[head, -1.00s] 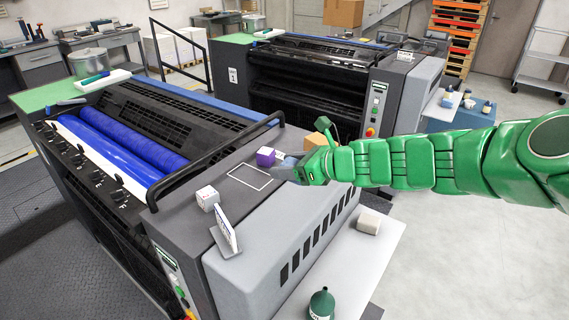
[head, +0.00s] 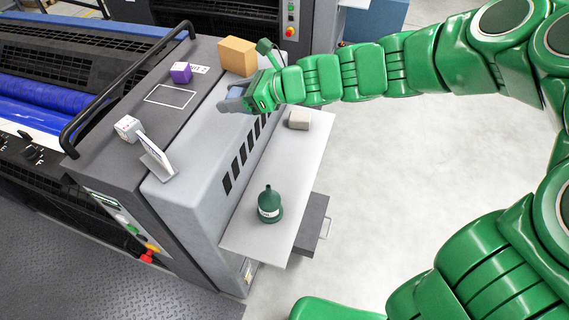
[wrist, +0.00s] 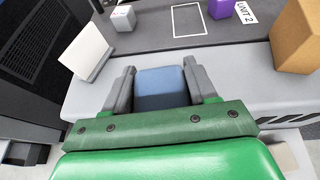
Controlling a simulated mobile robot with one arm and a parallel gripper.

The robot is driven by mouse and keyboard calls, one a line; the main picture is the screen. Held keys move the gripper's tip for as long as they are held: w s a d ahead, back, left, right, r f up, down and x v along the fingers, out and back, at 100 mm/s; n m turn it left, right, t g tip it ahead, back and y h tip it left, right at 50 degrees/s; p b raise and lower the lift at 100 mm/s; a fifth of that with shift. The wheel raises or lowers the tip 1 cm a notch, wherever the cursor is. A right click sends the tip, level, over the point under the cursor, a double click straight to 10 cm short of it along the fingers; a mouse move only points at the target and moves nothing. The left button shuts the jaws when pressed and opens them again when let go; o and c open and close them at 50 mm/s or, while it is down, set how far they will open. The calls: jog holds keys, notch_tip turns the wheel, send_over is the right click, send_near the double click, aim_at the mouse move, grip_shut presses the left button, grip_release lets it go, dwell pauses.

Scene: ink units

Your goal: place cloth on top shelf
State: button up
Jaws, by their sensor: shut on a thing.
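My gripper (head: 236,103) is shut on a folded blue-grey cloth (wrist: 160,88), which sits between the two fingers in the wrist view. In the head view the cloth (head: 232,104) shows only in part. The gripper and cloth are over the light grey sloping cover (head: 200,135) of the press end, to the right of the white outlined square (head: 171,96). I cannot tell the exact height above the cover. No shelf rack shows now; a pale side ledge (head: 245,232) runs along the press's right side.
A purple box (head: 180,72), orange-brown box (head: 238,56), white cube (head: 127,128) and upright white card (head: 157,157) stand on the press. The ledge holds a green bottle (head: 269,206) and a beige block (head: 299,120). Open floor (head: 390,180) lies to the right.

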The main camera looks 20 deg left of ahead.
jog(key=d+f+t, duration=0.1)
jog(key=d+f, duration=1.5)
send_over(286, 158)
jog(key=shift+m, duration=0.4)
jog(key=f, duration=0.9)
jog(key=shift+s+d+f, duration=0.25)
jog(key=shift+s+d, duration=0.1)
jog(key=shift+w+a+f, duration=0.25)
jog(key=shift+w+f, duration=0.05)
jog(key=shift+f, duration=1.65)
jog(key=shift+f, duration=0.1)
jog(key=o, duration=1)
